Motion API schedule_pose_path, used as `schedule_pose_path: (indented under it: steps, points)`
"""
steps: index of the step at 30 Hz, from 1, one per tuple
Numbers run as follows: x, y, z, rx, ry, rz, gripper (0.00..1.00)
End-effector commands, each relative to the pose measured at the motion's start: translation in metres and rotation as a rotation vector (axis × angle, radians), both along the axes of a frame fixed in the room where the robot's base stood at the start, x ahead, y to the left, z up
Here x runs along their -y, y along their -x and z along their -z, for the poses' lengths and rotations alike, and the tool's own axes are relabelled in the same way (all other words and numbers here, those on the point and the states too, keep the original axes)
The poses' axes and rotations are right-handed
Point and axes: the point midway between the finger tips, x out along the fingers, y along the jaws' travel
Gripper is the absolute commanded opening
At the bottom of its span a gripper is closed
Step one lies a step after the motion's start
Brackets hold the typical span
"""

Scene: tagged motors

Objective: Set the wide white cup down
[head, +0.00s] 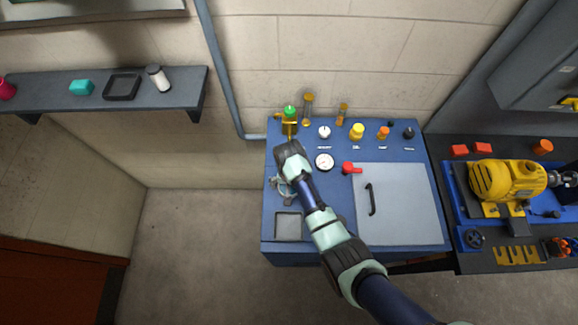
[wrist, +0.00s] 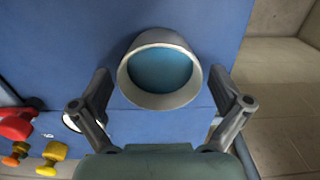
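The wide white cup (wrist: 160,100) shows in the wrist view with its round mouth toward the camera and a blue inside. It is between the two fingers of my gripper (wrist: 160,82). The fingers are spread, with a narrow gap visible on each side of the cup. In the head view my gripper (head: 282,189) is over the left part of the blue cabinet top (head: 325,225). Pale grey shapes show there, and I cannot clearly tell the cup from the fingers. Whether the cup's base touches the cabinet is hidden.
A square recess (head: 288,226) is in front of my gripper. A round gauge (head: 324,162), a red valve handle (head: 351,168) and several knobs stand to the right and behind. A grey door panel (head: 405,205) has a black handle. A yellow motor (head: 508,180) is far right.

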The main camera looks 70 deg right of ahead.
Motion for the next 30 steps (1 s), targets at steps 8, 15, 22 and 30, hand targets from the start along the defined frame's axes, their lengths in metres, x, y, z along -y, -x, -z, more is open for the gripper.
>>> schedule_pose_path:
  steps: [8,15,22,30]
  points:
    - [0.000,0.000,-0.010,0.001,0.001,0.000,1.00]
    - [0.001,-0.001,-0.067,0.003,0.003,0.000,1.00]
    - [0.001,-0.001,-0.112,0.002,0.003,0.000,1.00]
    - [0.000,0.000,-0.124,0.000,0.000,0.000,1.00]
